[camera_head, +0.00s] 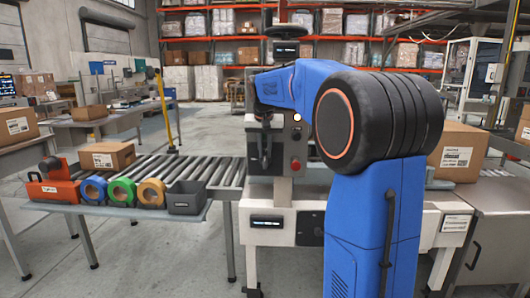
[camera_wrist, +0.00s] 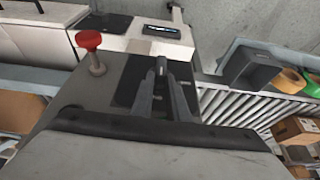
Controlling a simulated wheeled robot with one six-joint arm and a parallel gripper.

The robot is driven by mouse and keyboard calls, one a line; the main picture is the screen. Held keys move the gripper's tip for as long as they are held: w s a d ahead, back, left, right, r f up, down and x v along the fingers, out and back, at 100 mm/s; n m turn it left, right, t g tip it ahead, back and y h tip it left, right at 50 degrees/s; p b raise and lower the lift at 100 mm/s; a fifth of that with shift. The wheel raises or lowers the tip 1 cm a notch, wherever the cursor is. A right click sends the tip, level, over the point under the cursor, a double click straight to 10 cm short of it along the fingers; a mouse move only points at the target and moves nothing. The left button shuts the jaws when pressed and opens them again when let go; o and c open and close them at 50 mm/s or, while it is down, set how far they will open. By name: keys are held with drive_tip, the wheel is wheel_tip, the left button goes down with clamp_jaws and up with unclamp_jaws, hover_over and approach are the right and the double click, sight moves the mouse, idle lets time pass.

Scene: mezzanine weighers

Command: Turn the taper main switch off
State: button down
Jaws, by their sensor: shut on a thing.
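The taper (camera_head: 315,195) stands at centre behind my blue arm, with a control panel on its front. In the wrist view, my gripper (camera_wrist: 161,78) reaches over a dark plate on the grey panel. Its fingers are shut on the small dark handle of the main switch (camera_wrist: 161,64), and only the handle's tip shows between them. In the head view, my gripper (camera_head: 265,120) is small and dark in front of the panel, and the handle cannot be made out there. The handle's exact angle is hard to tell.
A red mushroom button (camera_wrist: 89,40) sticks out beside the switch, and it also shows in the head view (camera_head: 296,164). A roller conveyor (camera_head: 200,172) runs left, with tape rolls (camera_head: 122,191) and a grey bin (camera_head: 186,198) on a shelf. A carton (camera_head: 462,150) stands at right.

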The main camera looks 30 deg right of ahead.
sight(253, 163)
drive_tip(key=shift+w+a+f, duration=0.1)
drive_tip(key=shift+f, duration=0.2)
drive_tip(key=g+h, duration=0.1)
drive_tip(key=h, duration=0.1)
drive_tip(key=w+a+f+n+g+h, duration=0.1)
drive_tip(key=h, duration=0.1)
drive_tip(key=a+g+h, duration=0.1)
drive_tip(key=g+h, duration=0.1)
drive_tip(key=shift+w+a+f+n+h, duration=0.25)
drive_tip(key=shift+w+n+h, duration=0.05)
drive_tip(key=shift+n, duration=0.1)
drive_tip(key=shift+w+a+f+n+g+h, duration=0.1)
drive_tip(key=shift+a+f+n+g+h, duration=0.1)
drive_tip(key=shift+g+h, duration=0.25)
drive_tip(key=shift+w+a+f+n+g+h, duration=0.1)
drive_tip(key=shift+f+g+h, duration=0.15)
drive_tip(key=shift+h, duration=0.4)
drive_tip(key=h, duration=0.1)
drive_tip(key=f+n+g+h, duration=0.1)
drive_tip(key=h, duration=0.1)
drive_tip(key=shift+w+a, duration=0.15)
drive_tip(key=shift+f+n+g+h, duration=0.25)
drive_tip(key=shift+f+g+h, duration=0.1)
drive_tip(key=shift+h, duration=0.45)
drive_tip(key=shift+f+n+g+h, duration=0.25)
drive_tip(key=shift+f+h, duration=0.05)
drive_tip(key=shift+h, duration=0.5)
